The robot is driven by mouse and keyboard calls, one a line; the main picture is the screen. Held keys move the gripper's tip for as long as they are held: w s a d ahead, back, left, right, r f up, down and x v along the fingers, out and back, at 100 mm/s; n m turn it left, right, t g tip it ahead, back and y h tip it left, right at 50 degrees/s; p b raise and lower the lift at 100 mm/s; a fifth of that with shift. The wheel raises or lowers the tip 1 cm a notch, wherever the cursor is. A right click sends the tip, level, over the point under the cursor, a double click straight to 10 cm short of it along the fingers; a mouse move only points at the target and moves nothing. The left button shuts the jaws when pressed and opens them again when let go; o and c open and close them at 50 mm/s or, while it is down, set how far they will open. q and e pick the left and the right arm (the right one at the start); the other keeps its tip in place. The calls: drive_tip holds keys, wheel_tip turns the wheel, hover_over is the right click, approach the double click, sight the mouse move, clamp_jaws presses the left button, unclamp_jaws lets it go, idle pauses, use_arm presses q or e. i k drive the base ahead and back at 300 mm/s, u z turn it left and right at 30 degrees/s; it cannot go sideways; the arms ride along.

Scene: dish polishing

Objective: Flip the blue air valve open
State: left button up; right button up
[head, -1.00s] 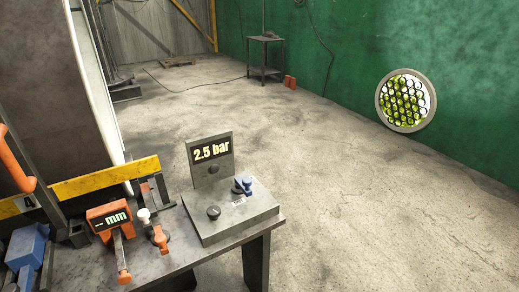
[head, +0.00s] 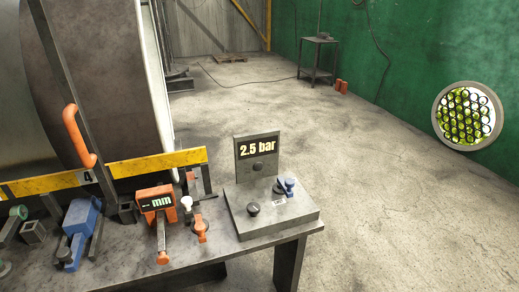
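The blue air valve (head: 286,186) is a small blue lever on the sloped top of a grey control box (head: 283,220), at its right side. A small label (head: 279,202) lies just in front of it. Behind it, an upright panel (head: 243,170) reads "2.5 bar". A black knob (head: 253,209) sits on the box's left side. I cannot tell from its look whether the valve is open or closed. Neither of my grippers shows in the head view.
The box stands at the right end of a grey table (head: 130,262). To its left are an orange gauge reading "-- mm" (head: 156,203), an orange-handled tool (head: 200,228) and a blue tool (head: 80,225). A yellow rail (head: 140,166) runs behind. Open floor lies right.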

sight(287, 185)
drive_tip(key=u, duration=0.1)
drive_tip(key=k, duration=0.4)
drive_tip(key=u, duration=0.65)
drive_tip(key=k, duration=0.95)
drive_tip(key=z, duration=0.1)
drive_tip(key=i, duration=0.5)
drive_tip(key=z, duration=0.7)
drive_tip(key=i, duration=1.3)
drive_tip(key=u, duration=0.55)
